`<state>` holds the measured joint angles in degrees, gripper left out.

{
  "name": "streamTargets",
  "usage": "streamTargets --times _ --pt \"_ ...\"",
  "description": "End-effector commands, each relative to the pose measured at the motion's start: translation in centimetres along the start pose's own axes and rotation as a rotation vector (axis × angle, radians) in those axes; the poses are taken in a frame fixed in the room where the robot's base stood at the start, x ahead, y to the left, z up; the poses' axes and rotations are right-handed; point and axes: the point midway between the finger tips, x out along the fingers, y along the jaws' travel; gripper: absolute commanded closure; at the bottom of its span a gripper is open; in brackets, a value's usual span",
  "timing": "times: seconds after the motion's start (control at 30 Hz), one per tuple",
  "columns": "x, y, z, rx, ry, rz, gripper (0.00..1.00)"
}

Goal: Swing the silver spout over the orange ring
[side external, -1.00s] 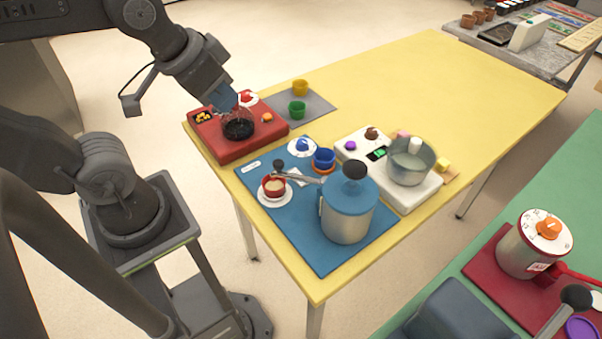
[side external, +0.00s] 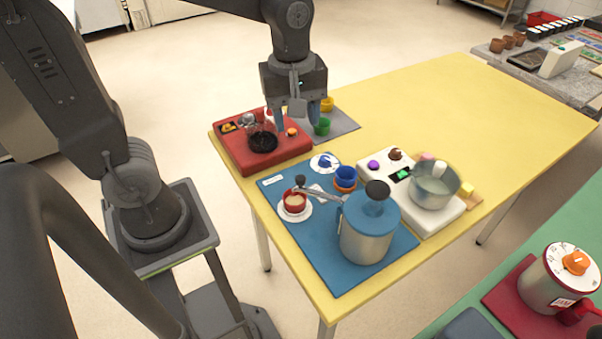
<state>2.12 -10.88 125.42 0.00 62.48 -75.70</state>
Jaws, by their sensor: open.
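The silver spout (side external: 322,194) is a thin arm with a black knob at its end. It reaches left from the blue-lidded silver pot (side external: 366,236), and its knob end is by the red cup (side external: 294,203) on a white saucer. An orange ring-like band (side external: 345,187) shows under the blue cup (side external: 345,174), behind the spout; I cannot tell whether it is a separate ring. My gripper (side external: 298,122) points down with its blue fingers apart, empty, near the right rear of the red box. It is behind the spout and well apart from it.
The red box (side external: 240,155) holds a dark glass bowl (side external: 263,142). Yellow (side external: 327,104) and green (side external: 322,127) cups stand on a grey mat close to my gripper. A white unit (side external: 440,218) bears a metal pot (side external: 434,187). The yellow table's far right is clear.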

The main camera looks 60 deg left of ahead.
Motion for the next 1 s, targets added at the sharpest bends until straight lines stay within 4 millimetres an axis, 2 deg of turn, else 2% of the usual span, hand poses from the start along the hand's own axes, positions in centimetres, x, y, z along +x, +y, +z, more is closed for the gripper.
streamTargets --times 0.13,0.37,0.8,1.0 --pt "0.7 0.7 -0.1 -0.134 -0.009 -0.046 0.50" --pt "2.5 0.8 -0.1 -0.167 -0.009 -0.057 0.50" --pt "11.2 0.2 0.1 -0.165 -0.010 -0.059 0.50" --pt "13.7 0.1 0.1 -0.165 -0.009 -0.055 0.50"
